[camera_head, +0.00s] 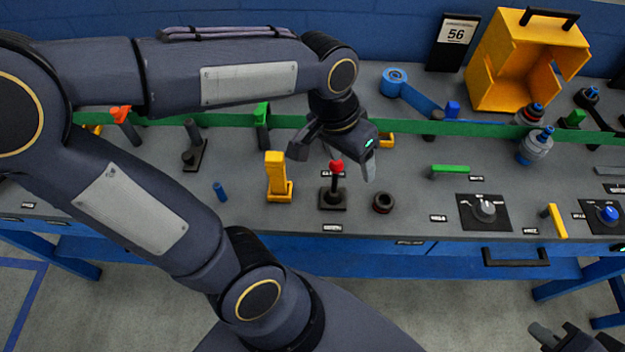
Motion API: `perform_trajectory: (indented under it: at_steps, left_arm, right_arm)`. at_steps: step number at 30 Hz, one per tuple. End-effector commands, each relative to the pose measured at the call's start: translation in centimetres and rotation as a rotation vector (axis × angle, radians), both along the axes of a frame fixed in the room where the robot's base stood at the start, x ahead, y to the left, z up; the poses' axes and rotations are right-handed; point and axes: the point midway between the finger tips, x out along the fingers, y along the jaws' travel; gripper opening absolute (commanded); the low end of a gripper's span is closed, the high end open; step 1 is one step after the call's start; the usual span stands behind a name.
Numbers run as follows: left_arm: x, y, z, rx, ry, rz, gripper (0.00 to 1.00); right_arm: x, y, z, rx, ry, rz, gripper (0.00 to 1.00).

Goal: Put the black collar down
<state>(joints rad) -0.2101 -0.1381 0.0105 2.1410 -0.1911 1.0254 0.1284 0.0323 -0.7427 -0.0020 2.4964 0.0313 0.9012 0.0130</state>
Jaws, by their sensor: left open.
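The black collar (383,202) is a short dark ring with a hole in its middle. It lies flat on the grey bench top, right of the red-knobbed lever (336,168) on its dark square base. My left gripper (335,161) is open with nothing visible between its fingers. It hangs over the lever area, behind and left of the collar, and is apart from the collar. My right gripper (552,338) shows only partly at the bottom right corner, well away from the collar; its jaw opening is unclear.
A yellow upright block (276,172) stands left of the lever, with a small blue peg (219,191) further left. A green handle (450,169) and a dial plate (485,211) lie to the right. A green rail (430,128) crosses behind. A yellow box (495,75) stands at the back right.

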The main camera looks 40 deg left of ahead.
Motion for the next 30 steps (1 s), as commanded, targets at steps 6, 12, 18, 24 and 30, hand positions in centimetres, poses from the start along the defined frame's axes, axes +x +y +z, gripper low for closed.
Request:
perform_trajectory:
  at_steps: [6, 12, 18, 24, 30]
  left_arm:
    - [-6.3, 2.6, 0.4, -0.152, -0.161, 0.206, 0.64]
    - [-8.6, 2.7, -0.1, -0.211, -0.246, 0.295, 0.64]
    - [-8.9, 2.7, -0.2, -0.219, -0.257, 0.307, 0.64]
    - [-8.8, 2.7, -0.2, -0.218, -0.258, 0.306, 0.64]
    - [-8.8, 2.7, -0.2, -0.217, -0.257, 0.306, 0.64]
  right_arm:
    - [0.0, 0.0, 0.0, 0.000, 0.000, 0.000, 0.00]
    - [0.0, 0.0, 0.0, 0.000, 0.000, 0.000, 0.00]
    - [0.0, 0.0, 0.0, 0.000, 0.000, 0.000, 0.00]
    - [0.0, 0.0, 0.0, 0.000, 0.000, 0.000, 0.00]
    - [0.0, 0.0, 0.0, 0.000, 0.000, 0.000, 0.00]
